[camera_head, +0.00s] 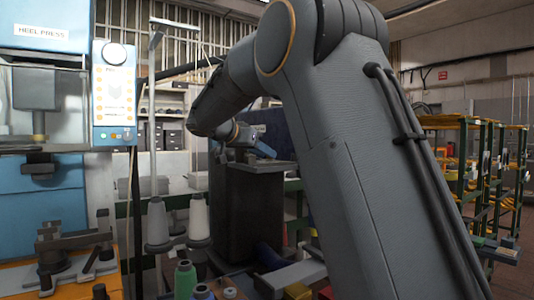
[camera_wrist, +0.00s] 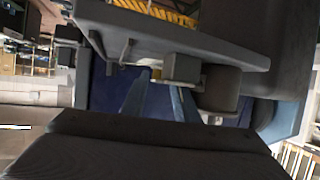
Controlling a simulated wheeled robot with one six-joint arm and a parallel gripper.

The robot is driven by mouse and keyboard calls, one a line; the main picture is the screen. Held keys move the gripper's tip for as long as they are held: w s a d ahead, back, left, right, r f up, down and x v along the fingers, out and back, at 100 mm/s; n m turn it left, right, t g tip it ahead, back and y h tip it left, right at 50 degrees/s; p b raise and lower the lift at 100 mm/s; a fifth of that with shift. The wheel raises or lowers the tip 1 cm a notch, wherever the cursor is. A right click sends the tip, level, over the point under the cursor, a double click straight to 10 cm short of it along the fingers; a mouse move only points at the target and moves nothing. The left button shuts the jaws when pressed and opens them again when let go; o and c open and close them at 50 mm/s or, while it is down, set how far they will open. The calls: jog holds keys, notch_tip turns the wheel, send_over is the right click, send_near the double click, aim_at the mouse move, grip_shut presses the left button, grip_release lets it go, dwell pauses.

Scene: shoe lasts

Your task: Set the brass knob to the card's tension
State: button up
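In the head view my arm reaches toward a dark machine (camera_head: 245,215), and my gripper (camera_head: 262,149) is beside the machine's top plate, small and partly covered by my arm. In the wrist view my gripper (camera_wrist: 160,84) shows two blue-grey fingers with a gap between them. A small brass-yellow spot (camera_wrist: 156,74) shows near the fingertips, beside a grey block. It may be the brass knob, but it is too small to be sure. I cannot tell whether the fingers touch it. No card with a readable tension value can be made out.
A blue heel press (camera_head: 45,100) with a control panel (camera_head: 115,95) stands at the left. Green-framed racks (camera_head: 480,165) are at the right.

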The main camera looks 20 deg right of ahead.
jog(key=shift+x, duration=0.9)
grip_shut()
